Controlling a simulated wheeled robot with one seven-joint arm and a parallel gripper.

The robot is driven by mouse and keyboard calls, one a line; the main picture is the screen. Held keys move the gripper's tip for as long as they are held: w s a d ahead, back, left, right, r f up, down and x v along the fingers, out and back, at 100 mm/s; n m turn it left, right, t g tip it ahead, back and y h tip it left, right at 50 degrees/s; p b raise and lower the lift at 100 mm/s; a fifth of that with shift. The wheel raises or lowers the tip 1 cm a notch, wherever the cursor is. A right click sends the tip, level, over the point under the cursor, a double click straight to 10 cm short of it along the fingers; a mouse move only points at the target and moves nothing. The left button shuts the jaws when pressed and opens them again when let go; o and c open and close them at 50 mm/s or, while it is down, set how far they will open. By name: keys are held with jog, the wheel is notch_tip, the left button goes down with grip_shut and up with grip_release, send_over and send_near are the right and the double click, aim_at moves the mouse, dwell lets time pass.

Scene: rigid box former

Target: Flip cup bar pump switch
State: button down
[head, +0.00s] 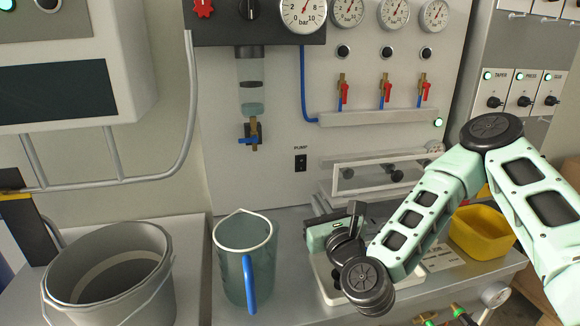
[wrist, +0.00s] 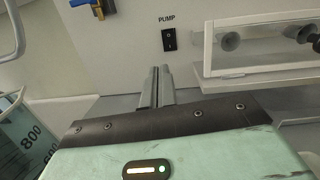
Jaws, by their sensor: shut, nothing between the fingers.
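The pump switch (head: 300,163) is a small black rocker on the pale wall panel, under the label PUMP. It also shows in the wrist view (wrist: 169,39), above and slightly right of my fingertips. My gripper (head: 356,208) is in front of the panel, to the right of and below the switch in the head view. In the wrist view my gripper (wrist: 156,70) has its two grey fingers together, with nothing between them. The fingertips appear apart from the switch. Which way the rocker is tipped is too small to tell.
A clear jug (head: 244,262) with a blue handle and a grey bucket (head: 110,275) stand at the left. A clear-fronted box (head: 385,175) is right of the switch. A blue-handled valve (head: 250,138) hangs to its left. A yellow tub (head: 482,232) stands at the right.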

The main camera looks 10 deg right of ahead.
jog(key=shift+w+d+m+h, duration=0.25)
jog(key=shift+d+m+h, duration=0.25)
jog(key=shift+m, duration=0.2)
jog(key=shift+w, duration=0.1)
jog(key=p, duration=0.3)
send_near(301, 161)
jog(key=w, duration=0.5)
jog(key=shift+w+r, duration=0.15)
jog(key=shift+r, duration=0.15)
jog(key=shift+w, duration=0.75)
jog(key=shift+p, duration=0.3)
